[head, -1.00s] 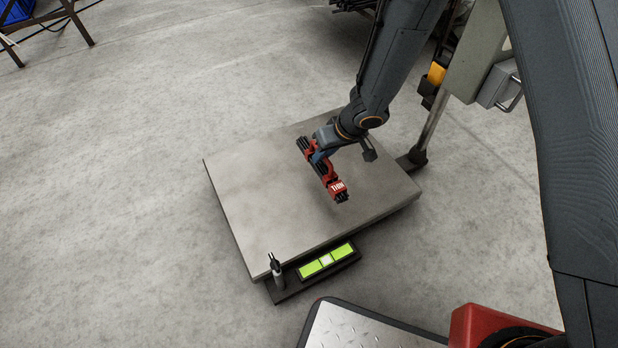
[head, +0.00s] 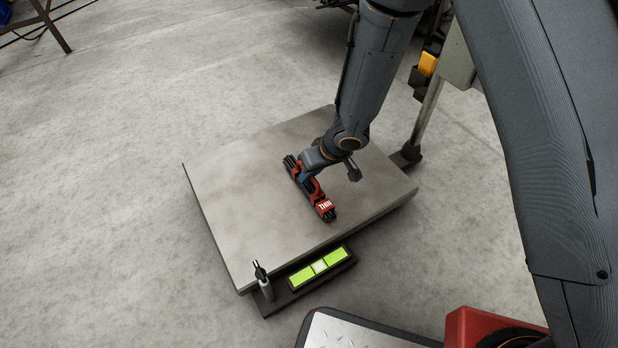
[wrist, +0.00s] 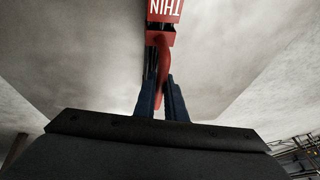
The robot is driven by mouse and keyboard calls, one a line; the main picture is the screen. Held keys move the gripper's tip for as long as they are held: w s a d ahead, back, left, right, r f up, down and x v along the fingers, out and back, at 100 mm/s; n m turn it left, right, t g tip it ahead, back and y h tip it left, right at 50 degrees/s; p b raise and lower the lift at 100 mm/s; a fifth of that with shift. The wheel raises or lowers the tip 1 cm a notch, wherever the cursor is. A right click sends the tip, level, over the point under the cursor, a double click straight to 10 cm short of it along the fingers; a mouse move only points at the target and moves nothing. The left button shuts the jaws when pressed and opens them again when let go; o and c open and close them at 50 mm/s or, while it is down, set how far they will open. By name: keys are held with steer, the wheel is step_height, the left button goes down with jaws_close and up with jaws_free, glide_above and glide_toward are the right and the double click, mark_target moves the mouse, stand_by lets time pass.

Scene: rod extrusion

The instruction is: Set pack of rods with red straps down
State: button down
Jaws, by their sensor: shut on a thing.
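The pack of rods with red straps (head: 325,208) is a dark bundle with red bands and a red end marked "THIN". In the head view it is low over the grey platform (head: 240,220), near its middle; I cannot tell for sure whether it touches the surface. My gripper (head: 306,174) is shut on the middle of the pack from above. In the wrist view the two blue fingers of my gripper (wrist: 160,98) close around the pack, and the red end of the pack (wrist: 163,12) shows at the top. The far end is hidden there.
The platform top around the pack is clear.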

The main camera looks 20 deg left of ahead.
steer(key=shift+f, duration=0.5)
steer(key=shift+r, duration=0.1)
steer(key=c, duration=1.8)
jaws_free()
